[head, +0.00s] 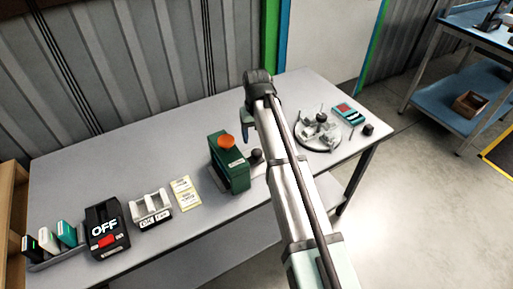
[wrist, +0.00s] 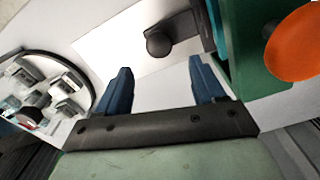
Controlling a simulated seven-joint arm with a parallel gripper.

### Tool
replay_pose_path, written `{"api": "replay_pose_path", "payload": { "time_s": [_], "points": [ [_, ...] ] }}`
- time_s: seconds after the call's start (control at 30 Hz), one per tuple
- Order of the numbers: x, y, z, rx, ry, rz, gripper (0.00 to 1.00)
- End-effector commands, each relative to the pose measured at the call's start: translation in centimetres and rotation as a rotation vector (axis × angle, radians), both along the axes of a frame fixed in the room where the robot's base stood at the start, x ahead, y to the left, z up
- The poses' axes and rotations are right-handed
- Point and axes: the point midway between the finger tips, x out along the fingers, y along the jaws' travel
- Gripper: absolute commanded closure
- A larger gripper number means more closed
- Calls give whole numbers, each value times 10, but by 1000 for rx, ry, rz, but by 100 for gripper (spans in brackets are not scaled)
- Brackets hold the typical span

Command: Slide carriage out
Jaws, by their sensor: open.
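A dark green housing (head: 229,163) with an orange round knob (head: 226,141) on top stands near the middle of the table. A dark ball handle (head: 256,155) sticks out of its right side. In the wrist view, the ball handle (wrist: 160,43) sits on a dark bracket that runs to the green housing (wrist: 262,75). The carriage is not clearly told apart from the housing. My gripper (wrist: 160,72) is open and empty, its blue fingers pointing towards the ball handle, which appears beyond the gap between the tips. In the head view, my arm partly hides the gripper (head: 247,128).
A round plate of metal parts (head: 317,133) and a teal device (head: 347,113) stand to the right. Left are pale yellow cards (head: 186,193), a white holder (head: 151,208), a black OFF box (head: 106,229) and several upright cases (head: 50,240). The table's back left is clear.

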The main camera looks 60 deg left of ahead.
Motion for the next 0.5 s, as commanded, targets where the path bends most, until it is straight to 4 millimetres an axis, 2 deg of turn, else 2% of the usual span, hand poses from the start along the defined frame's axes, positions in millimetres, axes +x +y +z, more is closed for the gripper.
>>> {"api": "replay_pose_path", "payload": {
  "time_s": [0.03, 0.2, 0.5],
  "points": [
    [0, -1, -10, -2, 1, 0, 31],
    [0, -1, -37, -1, 0, 0, 31],
    [0, 0, -65, 0, 0, 0, 31]
  ]
}}
